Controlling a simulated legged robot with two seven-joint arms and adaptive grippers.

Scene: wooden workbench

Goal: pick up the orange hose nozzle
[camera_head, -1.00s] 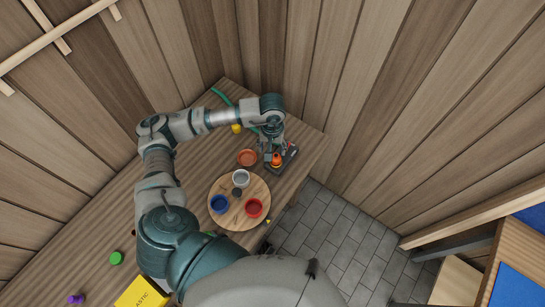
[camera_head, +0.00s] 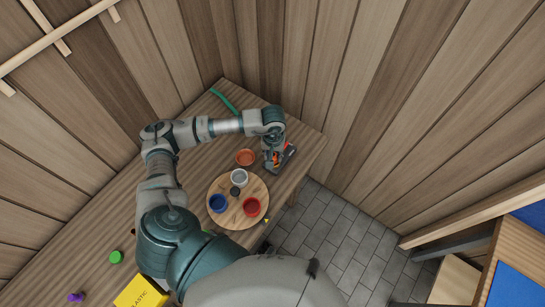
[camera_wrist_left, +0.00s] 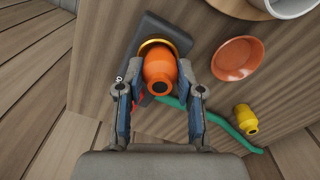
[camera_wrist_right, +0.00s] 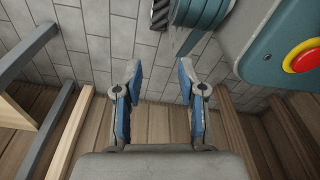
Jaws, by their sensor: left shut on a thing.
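The orange hose nozzle (camera_wrist_left: 160,72) sits between the fingers of my left gripper (camera_wrist_left: 161,88) in the left wrist view. The fingers press on both its sides, so the gripper is shut on it. A gold ring (camera_wrist_left: 153,43) shows at its far end, against a dark grey block (camera_wrist_left: 174,34). I cannot tell whether the nozzle is clear of the block. In the head view my left gripper (camera_head: 272,161) hides most of the nozzle. My right gripper (camera_wrist_right: 160,75) is open and empty in the right wrist view, over the floor.
An orange dish (camera_head: 245,157) stands beside the gripper. A round wooden board (camera_head: 230,219) holds a white, a blue and a red cup. A yellow nozzle (camera_wrist_left: 245,118) lies near the green hose (camera_wrist_left: 222,122). A yellow box (camera_head: 141,292) stands at the front left.

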